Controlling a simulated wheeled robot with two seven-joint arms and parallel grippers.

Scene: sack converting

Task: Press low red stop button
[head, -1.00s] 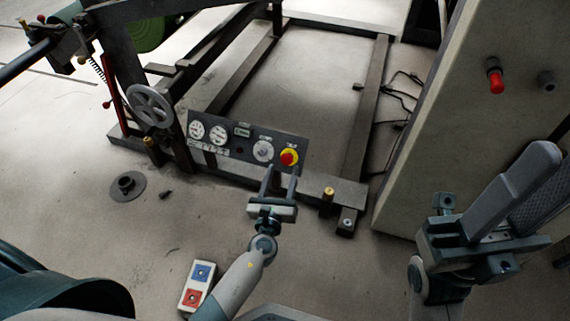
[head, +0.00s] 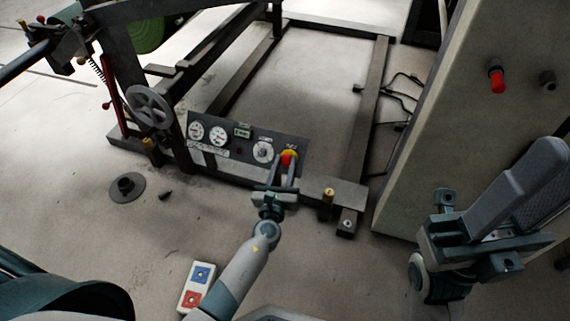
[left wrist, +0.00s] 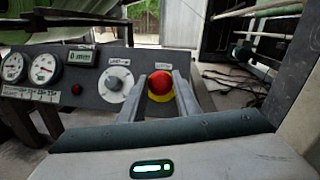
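The low red stop button (head: 288,158) sits on a yellow base at the right end of the low grey control panel (head: 228,153). In the left wrist view the red button (left wrist: 159,84) shows between and beyond my two fingers. My left gripper (head: 284,172) is open and empty, with its fingertips at the button's left and right sides. I cannot tell whether they touch it.
Another red button (head: 496,80) is on the pale upright panel at right. A handwheel (head: 149,106) and the dark machine frame (head: 362,120) stand around the low panel. A two-button pendant (head: 197,285) lies on the floor. Cables lie behind the frame.

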